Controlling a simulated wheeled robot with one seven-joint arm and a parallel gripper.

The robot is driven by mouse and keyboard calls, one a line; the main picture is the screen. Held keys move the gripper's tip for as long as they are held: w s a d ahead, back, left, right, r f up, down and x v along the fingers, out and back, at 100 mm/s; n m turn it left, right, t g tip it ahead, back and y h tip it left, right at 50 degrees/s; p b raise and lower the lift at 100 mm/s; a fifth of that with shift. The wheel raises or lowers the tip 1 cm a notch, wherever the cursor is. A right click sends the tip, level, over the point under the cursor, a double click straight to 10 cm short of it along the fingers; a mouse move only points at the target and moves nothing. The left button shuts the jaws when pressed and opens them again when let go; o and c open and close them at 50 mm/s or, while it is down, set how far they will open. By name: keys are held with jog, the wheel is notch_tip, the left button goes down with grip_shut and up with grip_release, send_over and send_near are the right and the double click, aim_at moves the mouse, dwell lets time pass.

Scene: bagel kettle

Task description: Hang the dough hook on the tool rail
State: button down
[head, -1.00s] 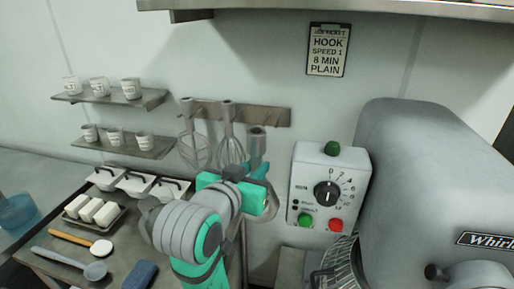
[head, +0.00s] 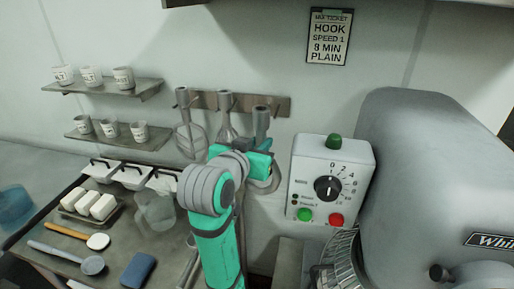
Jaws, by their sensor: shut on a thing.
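My gripper (head: 262,150) is shut on the grey dough hook (head: 261,123), just below the rail's right end. The hook's thick shank stands upright above the jaws, its top overlapping the rail in the picture. Its curved lower part shows below my gripper. I cannot tell whether the hook touches the rail. My arm hides part of the whisks' lower ends.
A control box (head: 330,180) with a dial and the large grey mixer (head: 420,170) stand close on the right. Two cup shelves (head: 150,88) (head: 155,143) are at left. The table below holds white-lidded tubs (head: 133,178), a tray, spoons and a blue sponge (head: 138,270).

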jog(key=shift+a+r+x, duration=0.1)
jog(key=shift+r+x, duration=0.05)
jog(key=shift+x, duration=0.75)
jog(key=shift+a+r+x, duration=0.1)
jog(key=shift+x, duration=0.8)
jog(key=shift+w, duration=0.25)
jog(key=shift+w+d+f, duration=0.1)
jog(key=shift+w, duration=0.4)
jog(key=shift+w+d, duration=0.1)
jog(key=shift+w, duration=0.3)
jog(key=shift+w+d, duration=0.1)
jog(key=shift+w, duration=0.6)
jog(key=shift+w+d, duration=0.15)
jog(key=shift+w, duration=0.5)
jog(key=shift+w+d, duration=0.2)
jog(key=shift+w, duration=0.95)
jog(key=shift+w+d, duration=0.25)
jog(key=shift+w, duration=0.9)
